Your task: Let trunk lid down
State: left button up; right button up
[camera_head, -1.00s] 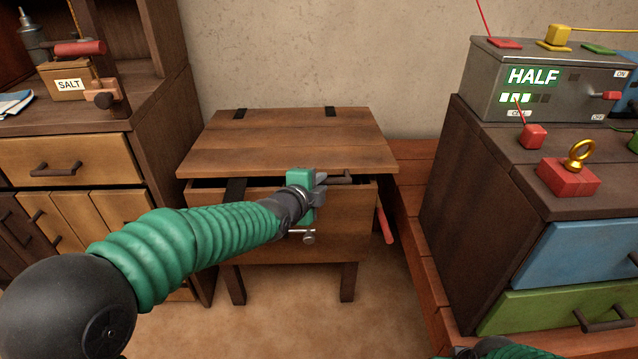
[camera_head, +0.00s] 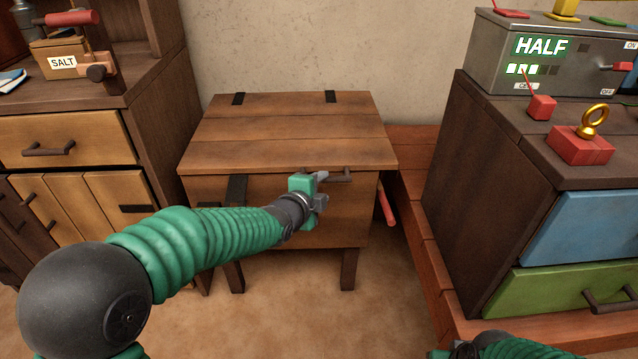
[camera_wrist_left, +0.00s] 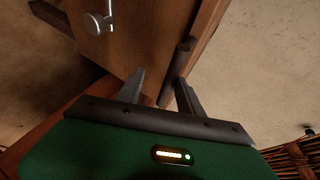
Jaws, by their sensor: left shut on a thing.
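The wooden trunk (camera_head: 280,226) stands on short legs against the wall. Its planked lid (camera_head: 285,128) lies flat over the body, and I see no gap under its front edge. Two dark hinges sit at the lid's back. My left gripper (camera_head: 323,182) is at the lid's front edge, shut on the dark bar handle (camera_head: 342,175). In the left wrist view, the two fingers (camera_wrist_left: 161,88) stand on either side of the handle (camera_wrist_left: 176,68). A round metal latch knob (camera_wrist_left: 97,22) shows on the trunk front there. Only my right arm's sleeve and wrist show at the bottom edge.
A red bar (camera_head: 387,204) sticks out at the trunk's right side. A wooden cabinet (camera_head: 65,140) stands close on the left. A dark chest (camera_head: 475,200) with blue and green drawers stands on the right. Bare floor lies in front.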

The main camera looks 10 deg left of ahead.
pick_arm(q)
jog(key=shift+o, duration=0.4)
jog(key=shift+f, duration=0.2)
jog(key=p+v, duration=0.8)
jog(key=v, duration=0.8)
jog(key=shift+s+r, duration=0.25)
jog(key=shift+s, duration=0.1)
jog(key=shift+a, duration=0.1)
jog(key=s+a+f+n+g+y+p, duration=0.1)
jog(key=s+a+f+n+g+y, duration=0.15)
jog(key=s+f+n+g, duration=0.4)
jog(key=s+a+f+n+g+y+p, duration=0.1)
jog(key=s+a+f+n+g, duration=0.3)
jog(key=s+f+n, duration=0.5)
notch_tip(320, 180, up, 39)
jog(key=n+p, duration=0.3)
jog(key=p, duration=3.5)
jog(key=shift+s, duration=0.3)
